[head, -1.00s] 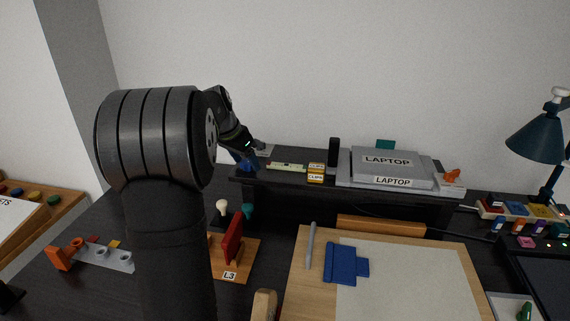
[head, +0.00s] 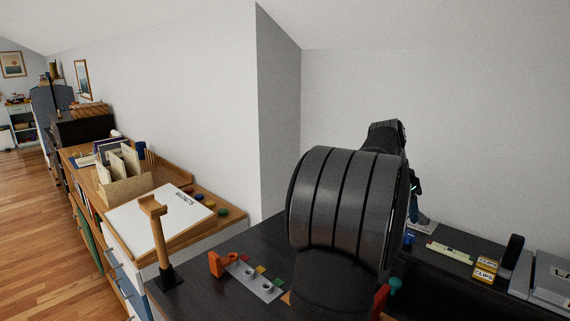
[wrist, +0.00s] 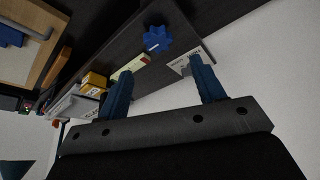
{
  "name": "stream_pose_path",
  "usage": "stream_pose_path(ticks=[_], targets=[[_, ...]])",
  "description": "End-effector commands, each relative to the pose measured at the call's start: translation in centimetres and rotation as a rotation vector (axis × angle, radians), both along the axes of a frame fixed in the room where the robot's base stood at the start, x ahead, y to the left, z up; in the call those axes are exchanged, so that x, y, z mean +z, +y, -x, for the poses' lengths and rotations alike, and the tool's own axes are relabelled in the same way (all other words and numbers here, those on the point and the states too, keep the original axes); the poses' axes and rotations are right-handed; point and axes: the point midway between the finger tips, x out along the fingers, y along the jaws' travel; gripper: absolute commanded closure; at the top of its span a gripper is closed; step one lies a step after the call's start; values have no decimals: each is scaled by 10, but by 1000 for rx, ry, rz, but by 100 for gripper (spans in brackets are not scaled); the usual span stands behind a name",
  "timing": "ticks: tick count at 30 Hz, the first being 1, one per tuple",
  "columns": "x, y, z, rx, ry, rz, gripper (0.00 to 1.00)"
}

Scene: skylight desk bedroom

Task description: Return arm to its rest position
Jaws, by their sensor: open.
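My gripper shows in the wrist view (wrist: 160,90), with its two blue fingers spread wide apart and nothing between their tips. A blue knob-like piece (wrist: 157,39) lies on the dark shelf beyond the fingers. A bit of blue (head: 409,238) shows on the shelf just right of my arm.
The dark desk (head: 215,281) holds a grey holder (head: 254,281) and an orange piece (head: 216,264). A wooden post (head: 158,232) stands at its left corner. A magnet board (head: 150,218) lies left.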

Motion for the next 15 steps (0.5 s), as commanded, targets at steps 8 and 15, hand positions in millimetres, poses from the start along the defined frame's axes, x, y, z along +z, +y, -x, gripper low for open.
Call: stream_pose_path(ticks=[8, 15], targets=[[54, 19, 10, 42, -7, -1, 38], [52, 19, 14, 66, -2, -7, 38]])
